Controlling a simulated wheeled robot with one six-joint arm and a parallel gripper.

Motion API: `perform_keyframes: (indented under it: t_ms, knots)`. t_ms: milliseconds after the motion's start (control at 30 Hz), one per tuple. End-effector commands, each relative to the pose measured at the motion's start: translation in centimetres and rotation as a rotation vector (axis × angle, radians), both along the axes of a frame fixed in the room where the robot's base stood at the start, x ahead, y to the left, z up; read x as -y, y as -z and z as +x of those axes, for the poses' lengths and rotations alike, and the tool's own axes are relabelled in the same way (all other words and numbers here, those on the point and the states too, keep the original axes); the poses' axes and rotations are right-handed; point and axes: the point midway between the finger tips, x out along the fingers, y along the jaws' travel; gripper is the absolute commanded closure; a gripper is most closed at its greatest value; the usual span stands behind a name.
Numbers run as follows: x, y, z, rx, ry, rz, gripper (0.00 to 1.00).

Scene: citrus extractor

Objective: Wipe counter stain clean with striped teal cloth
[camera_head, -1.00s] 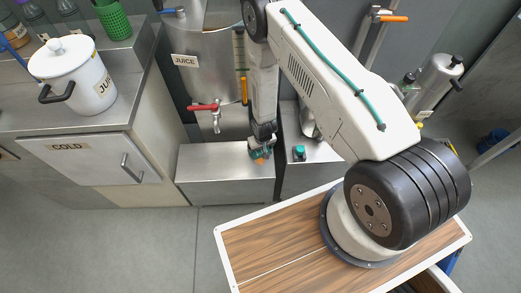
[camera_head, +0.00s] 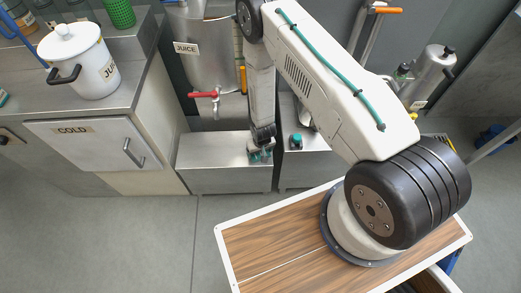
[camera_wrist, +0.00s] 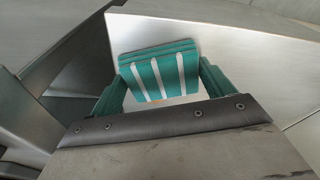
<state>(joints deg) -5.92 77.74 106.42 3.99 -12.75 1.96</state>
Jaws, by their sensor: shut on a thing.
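My gripper (camera_head: 261,154) is low over the steel counter ledge (camera_head: 212,150) below the juice tank. In the wrist view, my gripper (camera_wrist: 162,88) has teal fingers shut on a folded teal cloth (camera_wrist: 158,72) with white stripes. The cloth is held between the two fingers, above or against a pale metal surface; I cannot tell whether it touches. In the head view the cloth is too small to tell from the fingers. No stain shows in either current view; the gripper hides part of the ledge.
The juice tank (camera_head: 203,62) with a red-handled tap (camera_head: 205,94) stands behind the ledge. A white juice pot (camera_head: 78,62) stands on the left counter, above the COLD door (camera_head: 92,145). Floor is open at lower left.

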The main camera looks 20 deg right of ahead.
Motion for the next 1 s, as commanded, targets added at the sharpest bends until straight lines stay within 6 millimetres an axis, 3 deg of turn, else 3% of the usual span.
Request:
perform_keyframes:
  t_ms: [133,700,1000]
  knots:
    - [0.1,-2.2,0.1,0.002,0.002,0.0,0.4]
    - [0.1,-7.1,0.0,0.001,0.002,0.0,0.4]
    - [0.1,-8.0,-0.1,-0.001,0.0,0.0,0.4]
